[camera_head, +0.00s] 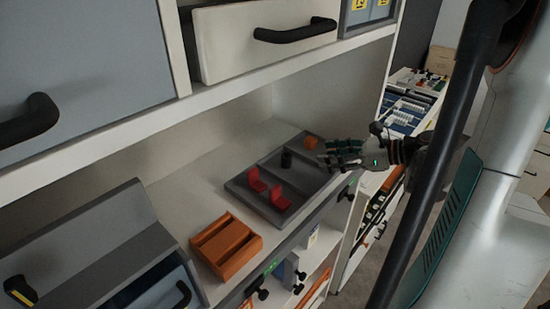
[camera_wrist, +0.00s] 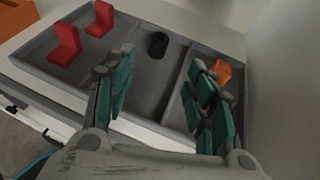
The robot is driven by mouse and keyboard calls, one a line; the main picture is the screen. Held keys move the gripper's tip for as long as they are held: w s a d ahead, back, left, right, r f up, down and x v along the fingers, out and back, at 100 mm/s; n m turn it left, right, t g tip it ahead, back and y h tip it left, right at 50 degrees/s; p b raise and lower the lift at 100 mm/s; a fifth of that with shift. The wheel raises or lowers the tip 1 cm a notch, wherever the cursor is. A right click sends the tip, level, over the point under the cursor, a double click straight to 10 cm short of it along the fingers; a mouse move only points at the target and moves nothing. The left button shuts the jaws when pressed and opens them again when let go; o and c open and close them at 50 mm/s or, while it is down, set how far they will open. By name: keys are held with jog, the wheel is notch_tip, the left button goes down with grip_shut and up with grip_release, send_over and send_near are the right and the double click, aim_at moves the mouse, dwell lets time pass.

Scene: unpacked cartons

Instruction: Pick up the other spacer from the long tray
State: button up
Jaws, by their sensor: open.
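The long grey tray (camera_head: 240,186) lies on the shelf and is split into compartments. A black cylindrical spacer (camera_head: 286,159) stands upright in its middle compartment. It also shows in the wrist view (camera_wrist: 157,45), beyond the gap between my fingers and apart from them. My gripper (camera_head: 340,153) is open and empty over the right end of the tray. In the wrist view my gripper's teal-padded fingers (camera_wrist: 162,92) are spread wide, and the right one partly covers the right compartment. I see no second spacer in the tray.
Two red brackets (camera_head: 257,180) (camera_head: 280,198) stand in the tray's left compartment. An orange piece (camera_head: 310,142) lies in the right compartment. An orange two-slot box (camera_head: 226,246) sits left of the tray. A drawer (camera_head: 265,35) with a black handle hangs above the shelf.

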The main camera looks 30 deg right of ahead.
aim_at(291, 157)
jog(key=b+x, duration=0.1)
jog(key=x, duration=0.6)
jog(key=shift+w+a+f, duration=0.1)
jog(key=shift+w+a, duration=0.05)
jog(key=shift+w, duration=0.05)
jog(key=shift+b+x, duration=0.4)
jog(key=shift+x, duration=2.35)
jog(key=shift+a+r, duration=0.15)
jog(key=shift+r, duration=0.05)
jog(key=c, duration=0.9)
